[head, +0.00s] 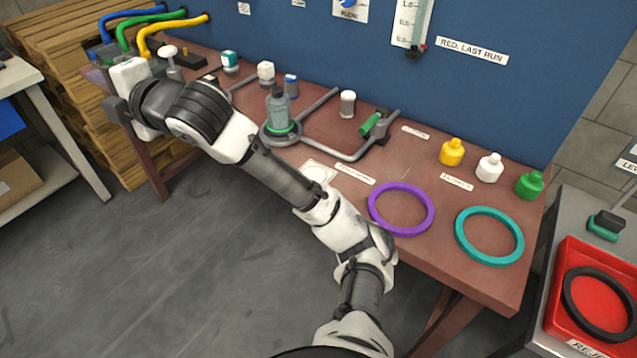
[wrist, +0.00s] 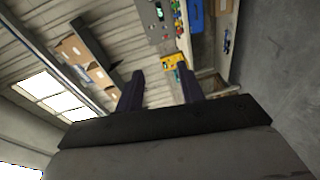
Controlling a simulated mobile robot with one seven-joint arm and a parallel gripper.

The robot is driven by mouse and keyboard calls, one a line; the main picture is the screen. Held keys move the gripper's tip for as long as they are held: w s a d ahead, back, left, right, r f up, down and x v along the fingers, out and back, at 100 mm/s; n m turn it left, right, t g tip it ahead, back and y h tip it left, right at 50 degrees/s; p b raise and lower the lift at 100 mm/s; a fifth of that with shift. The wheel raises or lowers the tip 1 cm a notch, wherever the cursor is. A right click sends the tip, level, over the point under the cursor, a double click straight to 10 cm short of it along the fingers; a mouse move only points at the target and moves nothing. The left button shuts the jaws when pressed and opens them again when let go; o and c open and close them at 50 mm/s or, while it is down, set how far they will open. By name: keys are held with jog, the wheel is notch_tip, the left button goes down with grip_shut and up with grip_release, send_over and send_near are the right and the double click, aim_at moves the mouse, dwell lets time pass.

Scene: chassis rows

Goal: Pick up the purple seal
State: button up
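The purple seal (head: 373,202) is a flat ring lying on the brown workbench near its front edge, in the head view. My arm crosses in front of the bench, passing just left of the ring. My gripper (head: 104,90) is at the far left, well away from the seal, near the colored hoses. In the wrist view my gripper's two dark fingers (wrist: 160,85) stand apart with nothing between them. The wrist view shows shelves and the room, not the seal.
A teal ring (head: 461,248) lies right of the purple one. Yellow, white and green bottles (head: 490,168) stand behind them. A fixture with pipes and a bottle (head: 278,108) is mid-bench. A red tray (head: 560,316) with a black ring (head: 568,307) is at far right.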

jog(key=w+d+f+h+p, duration=0.1)
jog(key=w+d+f+h, duration=0.25)
jog(key=w+d, duration=0.2)
jog(key=n+g+h+p, duration=0.45)
jog(key=g+h, duration=0.35)
jog(key=h, duration=0.4)
send_over(372, 201)
jog(key=shift+m, duration=0.45)
jog(key=f, duration=1.6)
jog(key=shift+a+f, duration=0.1)
jog(key=shift+a, duration=0.25)
jog(key=f, duration=0.1)
jog(key=f+p, duration=0.1)
jog(key=f, duration=0.1)
jog(key=f+p, duration=0.1)
jog(key=shift+d+f, duration=0.25)
jog(key=shift+d, duration=0.1)
jog(key=shift+f, duration=0.55)
grip_shut()
